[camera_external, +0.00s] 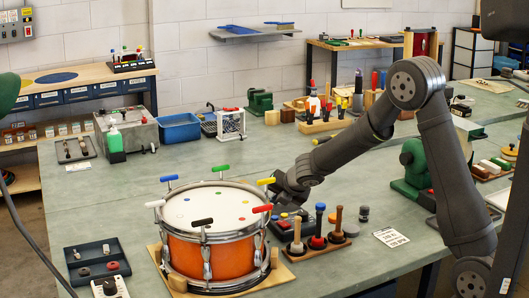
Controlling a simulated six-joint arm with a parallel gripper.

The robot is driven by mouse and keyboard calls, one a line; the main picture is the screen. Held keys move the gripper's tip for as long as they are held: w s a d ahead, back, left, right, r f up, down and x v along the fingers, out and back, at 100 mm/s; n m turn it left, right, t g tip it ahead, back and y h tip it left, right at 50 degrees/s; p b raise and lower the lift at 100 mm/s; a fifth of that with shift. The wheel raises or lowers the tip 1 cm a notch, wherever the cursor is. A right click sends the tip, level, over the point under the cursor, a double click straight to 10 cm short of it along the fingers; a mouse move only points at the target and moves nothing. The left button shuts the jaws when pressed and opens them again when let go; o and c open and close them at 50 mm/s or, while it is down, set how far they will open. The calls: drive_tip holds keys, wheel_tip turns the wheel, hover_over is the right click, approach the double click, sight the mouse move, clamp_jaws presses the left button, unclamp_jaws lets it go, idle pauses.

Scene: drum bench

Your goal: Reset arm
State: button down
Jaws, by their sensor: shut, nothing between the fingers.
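My gripper (277,188) is at the right side of the drum, close to the rim beside the yellow-handled key (266,181). It is small and dark in this view. It is shut and holds nothing. I cannot tell whether it touches the key. The orange snare drum (203,255) stands upright on a wooden base (285,274). Its white head (212,204) carries small coloured dots. Around the rim stand several T-handled keys, among them blue (169,178), green (220,167), red (262,208), black (202,222) and white (155,203).
A rack of mallets and brushes (317,242) stands just below my gripper. A dark parts tray (96,262) lies left of the drum. A green vise (412,165) is near my forearm. A tool block (320,125) stands farther back. Bench surface (215,150) behind the drum is clear.

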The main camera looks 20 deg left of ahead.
sight(277, 220)
drive_tip(key=shift+f, duration=1.65)
drive_tip(key=shift+f, duration=0.15)
drive_tip(key=shift+r, duration=3.25)
drive_tip(key=shift+f, duration=3.4)
wheel_tip(277, 220, up, 9)
drive_tip(key=shift+r, duration=0.1)
